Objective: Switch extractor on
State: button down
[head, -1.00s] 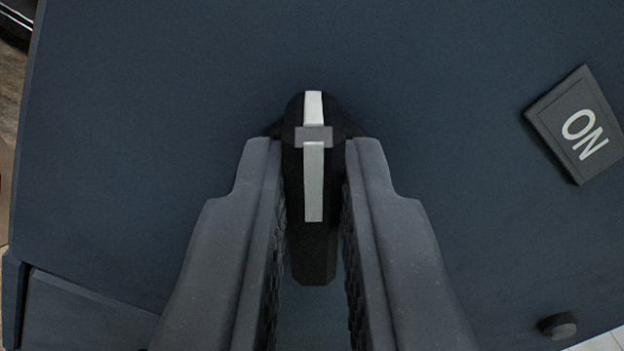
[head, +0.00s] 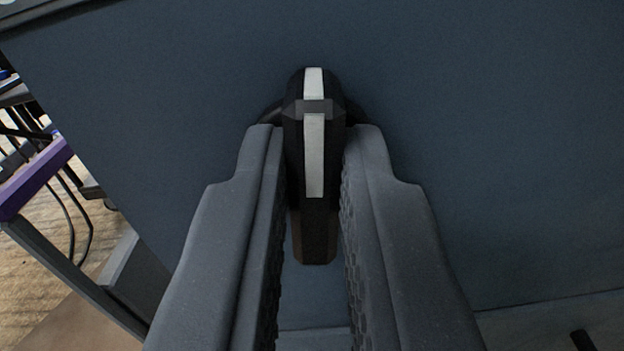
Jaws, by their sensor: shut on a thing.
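A black switch handle (head: 316,225) with a white stripe stands out from a dark blue panel (head: 480,130). It shows near the middle of the head view, its stripe upright in the picture. My gripper (head: 314,148) has its two grey jaws on either side of the handle and is shut on it. Part of a dark round base shows behind the handle, mostly hidden by the jaws. No ON label is in view now.
The panel's left edge slants down to the right. Beyond it are a purple bar (head: 38,178), dark cables and a wood-coloured floor (head: 50,245). A small dark piece (head: 582,341) shows at the bottom right. The panel around the handle is bare.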

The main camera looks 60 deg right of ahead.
jog(key=m, duration=0.1)
jog(key=m+b, duration=0.2)
jog(key=shift+w+a+f+m, duration=0.1)
jog(key=shift+w+a+m, duration=0.15)
jog(key=shift+m, duration=0.15)
jog(key=shift+m+b, duration=0.45)
jog(key=shift+m, duration=0.45)
jog(key=shift+d, duration=0.1)
jog(key=c, duration=1.6)
grip_release()
jog(key=shift+o, duration=0.7)
jog(key=shift+s, duration=0.15)
jog(key=shift+d, duration=0.1)
jog(key=shift+s, duration=0.1)
jog(key=p+v, duration=0.2)
jog(key=v, duration=1.1)
jog(key=shift+a, duration=0.4)
